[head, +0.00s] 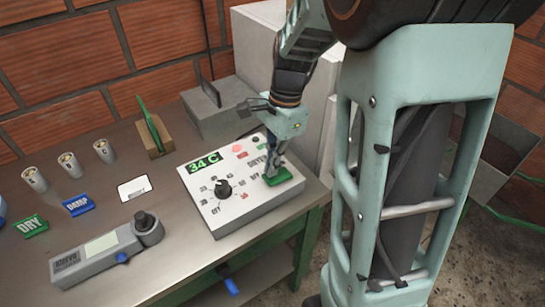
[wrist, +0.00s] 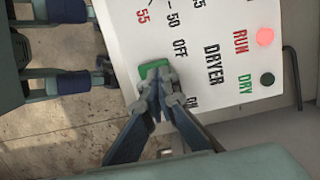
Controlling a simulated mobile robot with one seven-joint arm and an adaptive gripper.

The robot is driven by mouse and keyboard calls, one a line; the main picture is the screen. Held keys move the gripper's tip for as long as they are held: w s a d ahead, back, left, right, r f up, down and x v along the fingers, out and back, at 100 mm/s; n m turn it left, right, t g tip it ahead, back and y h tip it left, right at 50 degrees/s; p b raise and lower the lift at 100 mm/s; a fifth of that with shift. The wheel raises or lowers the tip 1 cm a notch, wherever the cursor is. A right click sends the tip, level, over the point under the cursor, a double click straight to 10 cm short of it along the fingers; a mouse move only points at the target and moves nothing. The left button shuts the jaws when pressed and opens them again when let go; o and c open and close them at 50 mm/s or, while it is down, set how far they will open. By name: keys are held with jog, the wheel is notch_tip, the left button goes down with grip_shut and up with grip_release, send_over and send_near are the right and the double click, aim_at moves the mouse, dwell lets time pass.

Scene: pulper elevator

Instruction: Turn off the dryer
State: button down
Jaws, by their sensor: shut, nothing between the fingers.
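The dryer control box (head: 243,190) is a white-topped box at the table's right end, with a green "34 C" display (head: 203,162) and a black dial (head: 223,189). Its top also shows in the wrist view, with "DRYER", "OFF" and "ON" lettering (wrist: 211,65). A green switch (wrist: 152,69) sits by the OFF and ON labels, partly covered by my fingers; it shows as a green patch in the head view (head: 278,178). My gripper (head: 274,162) points down over it, fingers shut and empty (wrist: 163,98). Whether they touch the switch is unclear.
The red RUN light (wrist: 264,37) looks bright; the DRY light (wrist: 267,79) is dark green. A grey meter (head: 105,250), a green DRY sign (head: 30,226), a blue DAMP sign (head: 78,204) and cups (head: 69,166) stand left. A grey block (head: 218,108) stands behind the box.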

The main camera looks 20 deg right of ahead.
dwell(0.3)
jog(key=shift+s+a+f+h, duration=0.15)
jog(key=shift+a+f+h, duration=0.2)
jog(key=shift+h, duration=0.35)
jog(key=shift+d, duration=0.3)
jog(key=shift+w+d+r+p, duration=0.15)
jog(key=shift+w+d+p, duration=0.1)
jog(key=shift+d+p, duration=0.3)
jog(key=shift+r, duration=0.1)
